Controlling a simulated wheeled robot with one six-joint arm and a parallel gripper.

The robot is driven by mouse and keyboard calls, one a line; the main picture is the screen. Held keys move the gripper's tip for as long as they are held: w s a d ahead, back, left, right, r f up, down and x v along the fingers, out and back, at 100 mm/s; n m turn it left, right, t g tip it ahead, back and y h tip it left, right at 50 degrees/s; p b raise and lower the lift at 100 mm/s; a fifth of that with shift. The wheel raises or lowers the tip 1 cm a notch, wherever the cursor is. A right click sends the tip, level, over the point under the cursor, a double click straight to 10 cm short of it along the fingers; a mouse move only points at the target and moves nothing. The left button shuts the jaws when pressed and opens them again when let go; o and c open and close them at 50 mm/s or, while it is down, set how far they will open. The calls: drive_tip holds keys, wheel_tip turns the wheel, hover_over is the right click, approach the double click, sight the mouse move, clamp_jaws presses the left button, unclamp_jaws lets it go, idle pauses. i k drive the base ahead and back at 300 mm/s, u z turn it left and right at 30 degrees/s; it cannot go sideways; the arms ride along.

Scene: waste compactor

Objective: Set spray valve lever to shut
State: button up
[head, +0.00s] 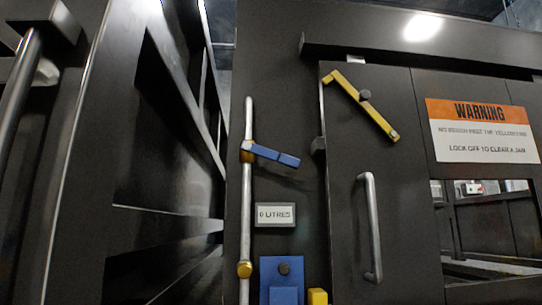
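A blue lever (276,156) sits on a brass valve body (247,151) on a vertical silver pipe (247,205), left of centre in the head view. The lever points right and slightly down, across the pipe rather than along it. No label is visible on the lever, so I cannot confirm by text that it is the spray valve. A small sign reading "0 LITRES" (276,215) is on the dark panel below it. My gripper is not in view, and nothing is seen touching the lever.
A yellow bar on a dark pivot (364,96) slants across the door edge at upper right. A blue plate (282,268) and a yellow block (317,297) are at the bottom. Dark framework (165,210) stands left.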

sight(287, 160)
drive_tip(key=z, duration=2.5)
drive_tip(key=k, duration=1.2)
drive_tip(key=u, duration=2.35)
drive_tip(key=i, duration=0.5)
drive_tip(key=u, duration=0.1)
